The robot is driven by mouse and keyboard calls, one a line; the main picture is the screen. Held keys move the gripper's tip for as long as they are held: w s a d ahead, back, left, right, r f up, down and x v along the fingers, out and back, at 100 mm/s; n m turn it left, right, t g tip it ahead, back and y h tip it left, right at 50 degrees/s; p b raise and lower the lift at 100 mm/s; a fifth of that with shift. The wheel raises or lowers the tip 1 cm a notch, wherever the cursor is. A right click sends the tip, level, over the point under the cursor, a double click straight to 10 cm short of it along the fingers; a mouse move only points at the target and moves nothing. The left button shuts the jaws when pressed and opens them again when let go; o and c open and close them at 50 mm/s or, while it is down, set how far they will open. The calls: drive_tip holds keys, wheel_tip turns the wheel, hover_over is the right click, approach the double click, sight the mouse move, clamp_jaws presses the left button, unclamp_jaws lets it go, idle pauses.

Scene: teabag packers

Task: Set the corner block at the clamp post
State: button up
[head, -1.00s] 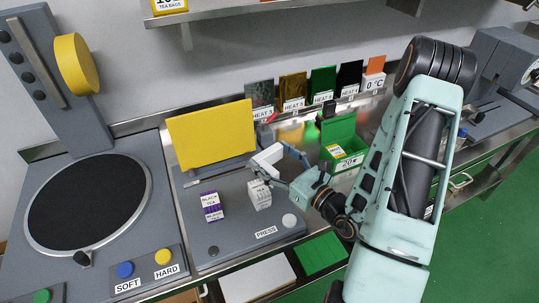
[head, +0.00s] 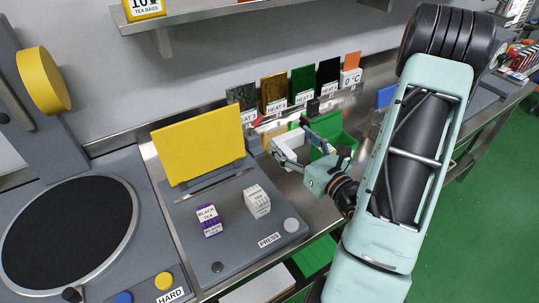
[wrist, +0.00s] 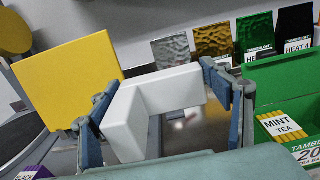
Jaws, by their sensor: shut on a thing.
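The corner block, a white L-shaped piece, is between my fingers; in the wrist view the corner block (wrist: 135,108) spans from the left finger to the right finger. My gripper (head: 290,139) is shut on it, above the steel counter between the grey press and the green tea box. The gripper also shows in the wrist view (wrist: 162,95). A small red-tipped part (head: 258,121) stands behind the gripper near the yellow panel, and a black-topped part (head: 313,107) stands farther right; I cannot tell which, if either, is the clamp post.
The grey press base (head: 236,243) carries a purple-and-white tea box (head: 209,220) and a white tea box (head: 257,201). A yellow panel (head: 198,145) stands behind them. An open green box (head: 334,137) is close to the right of my gripper. Sample plates (head: 302,82) line the back.

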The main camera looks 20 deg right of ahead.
drive_tip(key=shift+w+a+f+b, duration=0.15)
drive_tip(key=shift+w+f+b, duration=0.55)
drive_tip(key=shift+b, duration=2.2)
drive_tip(key=w+f+b, duration=0.1)
drive_tip(key=w+f, duration=0.1)
drive_tip(key=w, duration=0.1)
drive_tip(key=w+f+b, duration=0.2)
drive_tip(key=w+f, duration=0.1)
drive_tip(key=w, duration=0.1)
drive_tip(key=w+a+f+b, duration=0.1)
drive_tip(key=w+f+b, duration=0.1)
drive_tip(key=w, duration=0.2)
drive_tip(key=shift+w+f, duration=0.1)
drive_tip(key=shift+f, duration=0.2)
drive_tip(key=shift+w+a+f+b, duration=0.15)
drive_tip(key=shift+f+b, duration=0.15)
drive_tip(key=shift+b, duration=0.15)
drive_tip(key=shift+w+f+b, duration=0.2)
drive_tip(key=shift+f+b, duration=0.85)
drive_tip(key=shift+f, duration=0.55)
drive_tip(key=shift+f+b, duration=0.55)
drive_tip(key=shift+s, duration=0.1)
